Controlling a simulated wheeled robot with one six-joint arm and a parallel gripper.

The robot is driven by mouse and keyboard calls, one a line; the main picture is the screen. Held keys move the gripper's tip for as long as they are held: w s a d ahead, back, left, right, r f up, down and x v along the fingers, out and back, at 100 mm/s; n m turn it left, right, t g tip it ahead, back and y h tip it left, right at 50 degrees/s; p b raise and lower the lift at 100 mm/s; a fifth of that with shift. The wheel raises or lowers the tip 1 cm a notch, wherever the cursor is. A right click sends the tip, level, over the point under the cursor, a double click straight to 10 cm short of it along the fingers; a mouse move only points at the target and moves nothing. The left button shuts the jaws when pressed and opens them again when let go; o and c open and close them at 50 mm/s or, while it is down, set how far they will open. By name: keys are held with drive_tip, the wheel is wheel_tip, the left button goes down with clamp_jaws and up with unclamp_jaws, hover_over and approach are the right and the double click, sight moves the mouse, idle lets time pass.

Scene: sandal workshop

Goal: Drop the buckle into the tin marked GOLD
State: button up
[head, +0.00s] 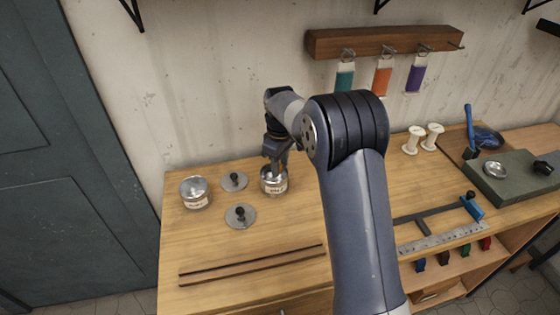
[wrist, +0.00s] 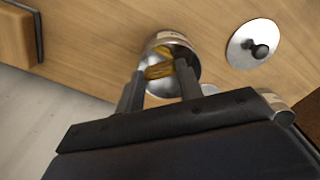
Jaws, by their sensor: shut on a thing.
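My gripper (head: 276,166) points down at the mouth of the right-hand open tin (head: 274,187) on the wooden bench. In the wrist view my gripper's fingers (wrist: 160,72) reach over the same tin (wrist: 158,42). They are shut on the buckle, which looks gold-coloured (wrist: 160,71) between the fingertips. More gold-coloured metal shows inside the tin, and I cannot cleanly separate it from the buckle. The tin carries a pale label too small to read. A second open tin (head: 195,197) with a pale label stands to the left; part of it shows in the wrist view (wrist: 280,107).
Two grey lids with black knobs (head: 234,181) (head: 240,216) lie between and in front of the tins. Thin dark strips (head: 250,264) lie nearer the front. White spools (head: 413,139), a ruler (head: 440,238) and a green block (head: 510,180) are to the right. A rack (head: 384,42) hangs above.

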drive_tip(key=o, duration=1)
drive_tip(key=shift+r, duration=0.1)
wheel_tip(320, 180, up, 11)
drive_tip(key=shift+f+b, duration=0.2)
drive_tip(key=shift+b, duration=0.3)
wheel_tip(320, 180, down, 11)
drive_tip(key=shift+s+r+p, duration=0.1)
drive_tip(key=shift+p, duration=0.55)
wheel_tip(320, 180, up, 4)
drive_tip(key=p, duration=0.2)
drive_tip(key=shift+p, duration=0.4)
drive_tip(key=shift+r+p, duration=0.7)
drive_tip(key=shift+r, duration=0.15)
